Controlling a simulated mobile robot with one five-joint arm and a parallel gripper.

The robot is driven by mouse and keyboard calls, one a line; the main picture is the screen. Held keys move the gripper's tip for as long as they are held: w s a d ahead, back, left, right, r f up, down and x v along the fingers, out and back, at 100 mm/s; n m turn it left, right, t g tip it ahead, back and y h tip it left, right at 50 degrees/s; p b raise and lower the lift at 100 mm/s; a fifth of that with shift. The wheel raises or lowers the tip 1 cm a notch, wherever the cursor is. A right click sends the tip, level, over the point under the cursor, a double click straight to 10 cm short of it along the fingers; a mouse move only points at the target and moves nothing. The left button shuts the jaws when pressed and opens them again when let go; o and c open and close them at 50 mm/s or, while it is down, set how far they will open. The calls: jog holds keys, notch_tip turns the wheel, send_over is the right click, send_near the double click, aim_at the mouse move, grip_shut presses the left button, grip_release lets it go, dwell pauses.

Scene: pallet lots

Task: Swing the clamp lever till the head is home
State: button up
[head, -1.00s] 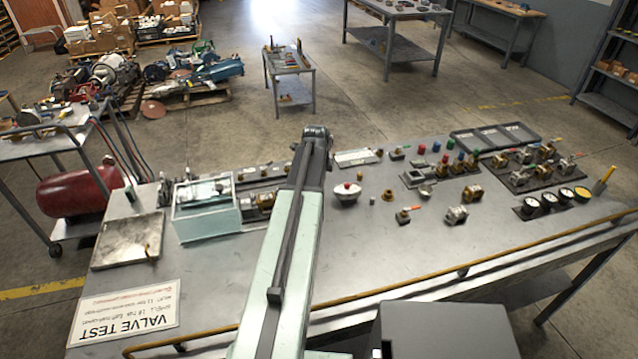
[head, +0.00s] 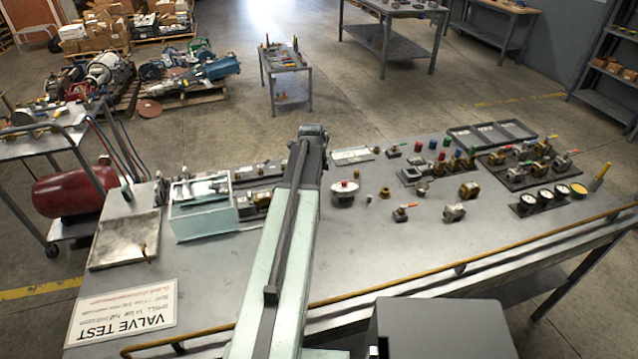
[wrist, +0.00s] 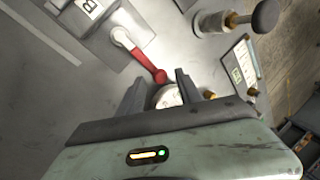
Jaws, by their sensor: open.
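In the wrist view a red lever (wrist: 145,59) runs from a pale round pivot at its upper left down to a rounded red end. That end lies just ahead of the gap between my fingers. My gripper (wrist: 157,88) is open, with its two dark fingers apart; I cannot tell whether either touches the lever. A pale round part (wrist: 166,97) shows low between the fingers, partly hidden by my gripper. I cannot make out which part is the clamp head. In the head view my arm hides the gripper and the lever.
In the head view a pale glass-sided box (head: 205,215) stands left of my arm. Valves and gauges (head: 545,198) fill the bench's right side.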

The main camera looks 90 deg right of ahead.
jog(key=p+v, duration=0.7)
jog(key=v, duration=0.1)
jog(key=shift+f, duration=0.1)
jog(key=shift+s, duration=0.2)
